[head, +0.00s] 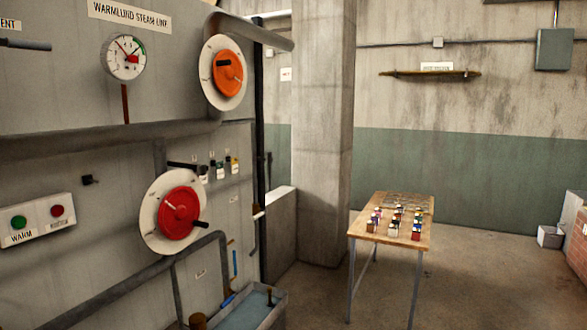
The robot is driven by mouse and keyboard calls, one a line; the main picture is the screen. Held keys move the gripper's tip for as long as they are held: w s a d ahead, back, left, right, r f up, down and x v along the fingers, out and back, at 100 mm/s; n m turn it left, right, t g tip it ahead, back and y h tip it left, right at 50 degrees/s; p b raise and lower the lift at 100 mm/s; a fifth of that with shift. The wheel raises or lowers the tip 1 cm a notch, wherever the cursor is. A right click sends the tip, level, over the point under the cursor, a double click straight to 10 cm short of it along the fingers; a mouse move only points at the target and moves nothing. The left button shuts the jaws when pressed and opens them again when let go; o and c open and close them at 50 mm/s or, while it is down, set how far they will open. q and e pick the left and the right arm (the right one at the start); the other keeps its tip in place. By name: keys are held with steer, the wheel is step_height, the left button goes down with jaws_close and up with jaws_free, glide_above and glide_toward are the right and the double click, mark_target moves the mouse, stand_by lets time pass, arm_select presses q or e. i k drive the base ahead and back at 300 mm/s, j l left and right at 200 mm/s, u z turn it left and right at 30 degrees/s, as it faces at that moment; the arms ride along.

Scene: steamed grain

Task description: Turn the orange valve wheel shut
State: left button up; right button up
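The orange valve wheel (229,72) is mounted on a round white plate (212,88) high on the grey panel, left of the picture's middle. A short dark handle sticks out from its upper part toward the left. A red wheel (179,212) on a similar white plate sits lower on the same panel, with a dark handle at its lower right. A round pressure gauge (124,57) is left of the orange wheel; its small markings are hard to read. Neither of my grippers shows in the head view, and nothing touches the orange wheel.
Pipes (110,138) run across the panel. A box with green and red buttons (38,220) is at left. A water trough (248,309) stands below the panel. A wooden table (360,228) with several small blocks stands at right. Floor (480,270) right of it is clear.

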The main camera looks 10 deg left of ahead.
mark_target(227, 72)
steer(key=i+l+u, duration=0.1)
steer(key=i, duration=0.7)
steer(key=i+l+u, duration=0.1)
steer(key=i, duration=0.65)
